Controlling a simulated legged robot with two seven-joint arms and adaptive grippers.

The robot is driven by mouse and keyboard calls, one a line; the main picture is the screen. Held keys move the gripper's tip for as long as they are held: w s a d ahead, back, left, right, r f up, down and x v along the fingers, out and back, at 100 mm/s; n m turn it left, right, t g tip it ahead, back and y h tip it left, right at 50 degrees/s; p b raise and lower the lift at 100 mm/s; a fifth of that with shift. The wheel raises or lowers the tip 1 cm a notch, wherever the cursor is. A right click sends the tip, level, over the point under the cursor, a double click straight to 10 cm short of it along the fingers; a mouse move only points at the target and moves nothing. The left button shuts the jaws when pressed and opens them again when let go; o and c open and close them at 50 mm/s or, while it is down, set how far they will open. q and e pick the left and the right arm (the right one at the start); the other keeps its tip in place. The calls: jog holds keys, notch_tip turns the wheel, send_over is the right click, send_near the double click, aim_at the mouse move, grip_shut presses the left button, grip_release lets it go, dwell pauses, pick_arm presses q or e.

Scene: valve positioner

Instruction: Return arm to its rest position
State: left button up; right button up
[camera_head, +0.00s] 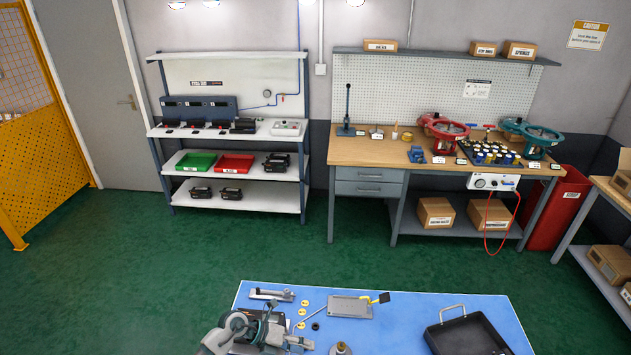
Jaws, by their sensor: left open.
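My left gripper (272,330) is at the bottom of the head view, left of centre, over the left part of a blue-topped table (420,308). It is open, and I see nothing held in it. Its grey and black links partly cover the table's front left. My right gripper is not in view. On the table are a grey metal bracket (270,294) just behind the gripper, a flat grey plate (350,307) with a yellow and black piece at its right, and a round metal part (341,348) at the lower edge, partly cut off.
Several small yellow discs (304,302) lie just right of the gripper. A black tray (467,334) stands at the table's right. A wooden workbench (380,152) and a white shelf rack (240,197) stand far back. Green floor (180,260) lies clear between.

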pick_arm(q)
jog(key=d+r+n+t+h, duration=0.5)
jog(key=d+r+t+h, duration=0.1)
jog(key=r, duration=0.3)
jog(key=w+a+r+n+t+y, duration=0.1)
jog(key=a+r+n+t+y, duration=0.4)
jog(key=n+t, duration=0.6)
jog(key=s+a+f+n+g+y, duration=0.2)
jog(key=s+a+f+n+y, duration=0.2)
jog(key=a+f+n+y, duration=0.4)
jog(key=s+a+f+n+g+y, duration=0.2)
jog(key=s+a+f+n+y, duration=0.3)
jog(key=a+f+n, duration=0.3)
jog(key=s+a+f+n+g+h, duration=0.15)
jog(key=s+f+g, duration=0.3)
jog(key=s, duration=0.55)
jog(key=s+f+n+g+y, duration=0.1)
jog(key=s+f+n+g, duration=0.4)
jog(key=s, duration=0.6)
notch_tip(320, 180, down, 27)
jog(key=s+m+g, duration=0.2)
jog(key=s+m, duration=0.1)
jog(key=s+a+f+b, duration=0.1)
jog(key=s+a+f, duration=0.2)
jog(key=s+f, duration=1.1)
jog(key=shift+s+f+g, duration=0.3)
jog(key=shift+s+g, duration=0.15)
jog(key=shift+s, duration=0.65)
